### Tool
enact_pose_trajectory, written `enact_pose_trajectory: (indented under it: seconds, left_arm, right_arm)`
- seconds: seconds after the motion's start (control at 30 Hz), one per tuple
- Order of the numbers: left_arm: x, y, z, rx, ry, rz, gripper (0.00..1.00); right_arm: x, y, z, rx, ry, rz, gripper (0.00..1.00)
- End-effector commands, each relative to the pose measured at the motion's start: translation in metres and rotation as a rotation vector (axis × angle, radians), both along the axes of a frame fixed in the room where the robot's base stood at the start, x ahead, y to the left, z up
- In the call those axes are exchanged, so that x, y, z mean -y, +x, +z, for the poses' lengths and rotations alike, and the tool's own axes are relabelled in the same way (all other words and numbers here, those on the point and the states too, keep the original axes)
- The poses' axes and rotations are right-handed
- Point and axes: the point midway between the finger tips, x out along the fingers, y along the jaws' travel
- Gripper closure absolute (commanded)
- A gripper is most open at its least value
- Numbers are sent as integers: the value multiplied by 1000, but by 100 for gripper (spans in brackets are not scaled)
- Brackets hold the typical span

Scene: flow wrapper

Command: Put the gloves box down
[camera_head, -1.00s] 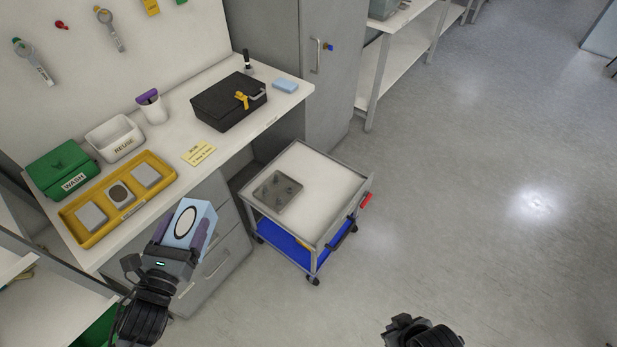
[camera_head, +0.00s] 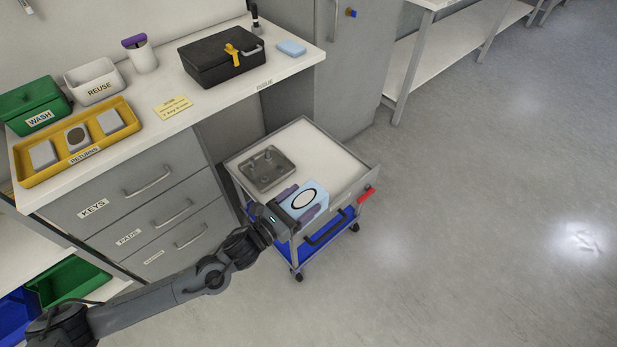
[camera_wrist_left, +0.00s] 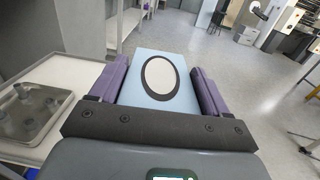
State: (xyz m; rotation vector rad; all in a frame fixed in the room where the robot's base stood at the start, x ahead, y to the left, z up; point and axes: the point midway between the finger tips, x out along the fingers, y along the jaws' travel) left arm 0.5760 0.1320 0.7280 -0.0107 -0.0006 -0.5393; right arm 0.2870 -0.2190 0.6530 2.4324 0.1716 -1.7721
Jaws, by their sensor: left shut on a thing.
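The gloves box (camera_head: 309,194) is light blue with a white oval ringed in black. My left gripper (camera_head: 297,203) is shut on it, with purple finger pads on both sides. In the head view the box overlaps the front part of the trolley's white top (camera_head: 325,158). I cannot tell whether it touches that top or is above it. The left wrist view shows the box (camera_wrist_left: 157,82) between the purple fingers (camera_wrist_left: 158,88), its oval face toward the camera. My right gripper is out of view.
A grey tray with pegs (camera_head: 267,169) sits on the trolley's left part; the top's back right is bare. The trolley has a red-ended handle (camera_head: 367,194) and a blue lower shelf (camera_head: 315,236). The workbench at left holds a yellow returns tray (camera_head: 83,158) and a black case (camera_head: 222,58).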

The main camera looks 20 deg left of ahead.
Motion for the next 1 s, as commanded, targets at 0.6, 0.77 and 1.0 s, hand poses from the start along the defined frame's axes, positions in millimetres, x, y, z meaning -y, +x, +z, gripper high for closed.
enact_pose_trajectory:
  seconds: [0.6,0.77,1.0]
  left_arm:
    - [-24,47,-81,6,14,-42,56]
    - [-45,71,-99,6,14,-42,56]
    - [-63,92,-112,6,12,-44,56]
  right_arm:
    - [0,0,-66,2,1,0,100]
    - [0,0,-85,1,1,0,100]
    - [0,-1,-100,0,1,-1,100]
